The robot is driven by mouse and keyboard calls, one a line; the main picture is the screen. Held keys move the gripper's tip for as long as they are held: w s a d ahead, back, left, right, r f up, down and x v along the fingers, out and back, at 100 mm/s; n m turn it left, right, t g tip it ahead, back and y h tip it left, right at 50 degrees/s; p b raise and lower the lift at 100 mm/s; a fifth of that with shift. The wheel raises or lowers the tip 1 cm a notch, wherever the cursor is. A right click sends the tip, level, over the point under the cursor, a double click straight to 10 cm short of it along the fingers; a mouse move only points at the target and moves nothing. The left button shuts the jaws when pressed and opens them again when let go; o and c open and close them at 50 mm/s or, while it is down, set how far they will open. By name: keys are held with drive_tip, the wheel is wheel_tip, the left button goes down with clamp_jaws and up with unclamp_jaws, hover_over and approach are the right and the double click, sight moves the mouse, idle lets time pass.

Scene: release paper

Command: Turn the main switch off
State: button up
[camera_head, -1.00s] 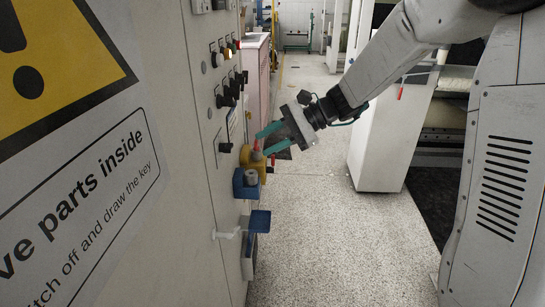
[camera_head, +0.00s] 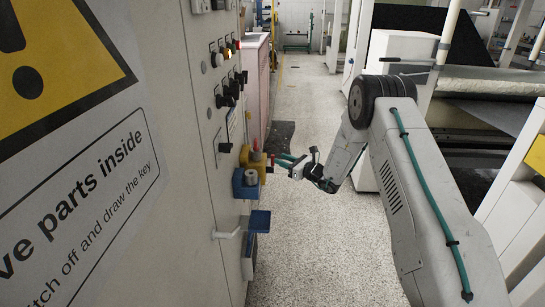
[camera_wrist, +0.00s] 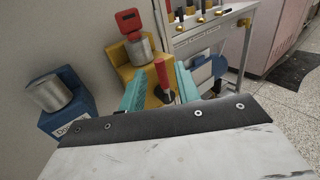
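A yellow switch housing (camera_head: 252,160) with a red upright handle (camera_head: 256,146) sits on the grey cabinet wall in the head view. In the wrist view the red handle (camera_wrist: 162,73) has a black base and stands in front of yellow housing parts (camera_wrist: 128,62). My gripper (camera_head: 279,160) is just right of the housing, with its teal fingers pointing at it. In the wrist view my gripper (camera_wrist: 160,92) is open, one finger on each side of the handle. I cannot tell whether either finger touches it. Which switch is the main one is not readable.
A blue box with a metal cylinder (camera_head: 246,183) is just below the yellow housing; it is left in the wrist view (camera_wrist: 62,108). A lower blue part (camera_head: 259,221) juts out too. Black knobs (camera_head: 229,92) are above. Speckled floor (camera_head: 320,235) is clear right of the cabinet.

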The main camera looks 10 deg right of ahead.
sight(273, 155)
drive_tip(key=shift+x, duration=2.8)
